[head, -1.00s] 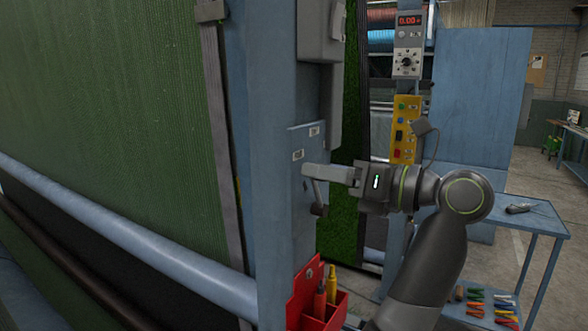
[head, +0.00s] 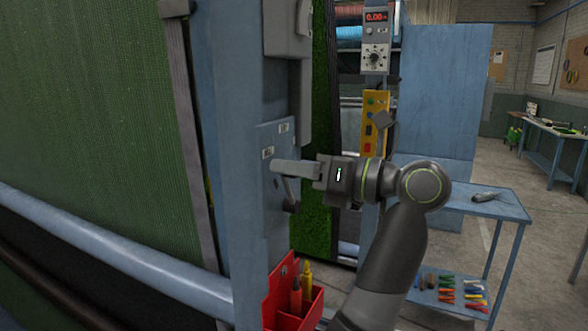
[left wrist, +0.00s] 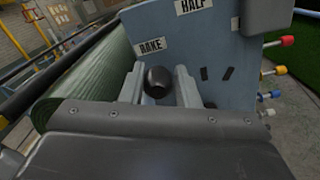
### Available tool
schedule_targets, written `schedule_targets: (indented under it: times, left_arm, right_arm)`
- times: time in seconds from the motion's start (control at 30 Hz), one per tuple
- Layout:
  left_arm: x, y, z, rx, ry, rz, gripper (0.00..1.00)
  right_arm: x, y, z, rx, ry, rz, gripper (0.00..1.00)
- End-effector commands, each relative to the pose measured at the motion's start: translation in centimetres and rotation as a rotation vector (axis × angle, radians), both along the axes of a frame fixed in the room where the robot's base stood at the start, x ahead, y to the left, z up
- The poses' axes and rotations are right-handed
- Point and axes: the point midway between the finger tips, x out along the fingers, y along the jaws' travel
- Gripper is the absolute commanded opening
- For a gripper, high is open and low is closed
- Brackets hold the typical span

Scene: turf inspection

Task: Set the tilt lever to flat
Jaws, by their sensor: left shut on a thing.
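The tilt lever (head: 289,190) is a short grey rod with a dark knob, on a blue plate (head: 265,140) fixed to a blue post. In the head view its knob end points down, just below my left gripper (head: 281,167). In the left wrist view the black knob (left wrist: 157,82) sits between the two fingers of my left gripper (left wrist: 159,88), which is shut on the lever. The plate there carries a "RAKE" label (left wrist: 152,46) and a "HALF" label (left wrist: 193,5). No "flat" label is readable. My right gripper is out of view.
A red tool holder (head: 284,291) hangs low on the post. Green turf (head: 90,110) fills the left side above a pale blue roller (head: 120,250). A yellow button panel (head: 375,120) stands behind my arm. A blue side table (head: 475,203) is at the right.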

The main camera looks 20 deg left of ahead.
Motion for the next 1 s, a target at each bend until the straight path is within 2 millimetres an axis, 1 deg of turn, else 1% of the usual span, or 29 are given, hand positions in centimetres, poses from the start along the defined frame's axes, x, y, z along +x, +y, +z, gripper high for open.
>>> schedule_targets:
  times: [0.17, 0.27, 0.5, 0.7, 1.0]
  left_arm:
    - [0.2, 0.0, 0.2, -0.002, 0.035, 0.007, 0.00]
    - [0.6, 0.0, 0.5, 0.000, 0.076, 0.007, 0.00]
    - [2.2, 0.0, 1.3, 0.006, 0.239, 0.007, 0.00]
    - [3.8, 0.0, 1.5, 0.010, 0.390, 0.007, 0.00]
    - [5.5, -0.1, 1.3, 0.017, 0.560, 0.008, 0.00]
  right_arm:
    - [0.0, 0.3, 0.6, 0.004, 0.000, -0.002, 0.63]
    - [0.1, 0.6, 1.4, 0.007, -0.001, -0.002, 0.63]
    - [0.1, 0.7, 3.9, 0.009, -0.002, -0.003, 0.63]
    - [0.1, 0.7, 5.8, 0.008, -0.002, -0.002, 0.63]
    - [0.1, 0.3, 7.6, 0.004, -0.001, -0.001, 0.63]
